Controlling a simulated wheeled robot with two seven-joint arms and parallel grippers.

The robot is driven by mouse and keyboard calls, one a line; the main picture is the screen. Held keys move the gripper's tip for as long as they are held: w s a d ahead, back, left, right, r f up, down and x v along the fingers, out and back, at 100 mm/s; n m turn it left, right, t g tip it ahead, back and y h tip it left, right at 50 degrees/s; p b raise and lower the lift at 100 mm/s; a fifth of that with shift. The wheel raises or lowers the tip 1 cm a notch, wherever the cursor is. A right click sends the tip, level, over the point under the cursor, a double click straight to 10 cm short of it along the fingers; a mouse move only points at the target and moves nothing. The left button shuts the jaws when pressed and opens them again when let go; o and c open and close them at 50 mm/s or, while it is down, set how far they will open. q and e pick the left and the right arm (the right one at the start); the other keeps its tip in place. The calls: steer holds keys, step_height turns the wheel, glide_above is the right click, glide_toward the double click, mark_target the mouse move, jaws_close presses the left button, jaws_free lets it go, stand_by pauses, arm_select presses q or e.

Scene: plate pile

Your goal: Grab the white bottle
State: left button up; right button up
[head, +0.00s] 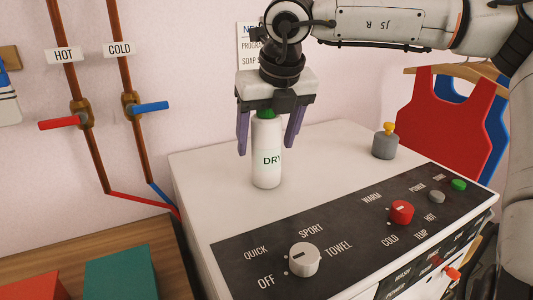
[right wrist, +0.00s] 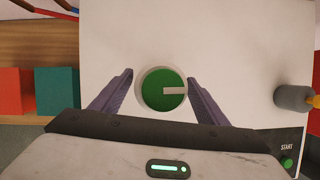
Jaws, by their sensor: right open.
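In the right wrist view the green cap (right wrist: 163,89) lies between the open fingers (right wrist: 160,80), with a gap on both sides. My left gripper is not in view.
A grey bottle with a yellow top (head: 385,143) stands to the right on the machine. The control panel (head: 345,255) with knobs runs along the front edge. Pipes with red and blue valve handles (head: 150,107) are on the wall at left. Red and teal boxes (head: 122,272) sit lower left.

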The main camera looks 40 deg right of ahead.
steer(key=c, duration=1.5)
steer(key=shift+w, duration=0.1)
steer(key=shift+r, duration=0.1)
